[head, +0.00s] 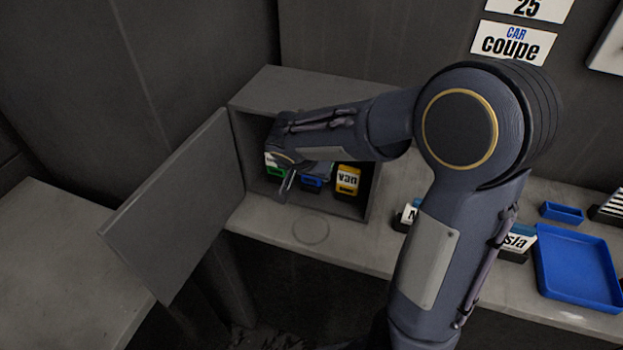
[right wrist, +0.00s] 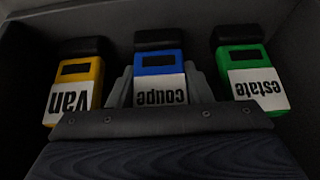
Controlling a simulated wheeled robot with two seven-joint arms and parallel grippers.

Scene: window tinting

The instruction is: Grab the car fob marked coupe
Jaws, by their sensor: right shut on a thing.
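Three car fobs stand in a row inside an open grey cabinet (head: 262,86). The blue fob (right wrist: 159,78) is marked coupe and is the middle one. My right gripper (right wrist: 160,95) is shut on the blue fob, with a finger on each side of it. In the head view the blue fob (head: 311,182) is partly hidden by my right gripper (head: 290,178). The yellow fob marked van (right wrist: 75,90) and the green fob marked estate (right wrist: 252,78) stand on either side, apart from the fingers. My left gripper is not in view.
The cabinet door (head: 180,205) hangs open to the left. A wall sign (head: 513,43) reads CAR coupe. A blue tray (head: 577,265) and a small blue dish (head: 561,212) lie on the bench at right. The bench in front of the cabinet is clear.

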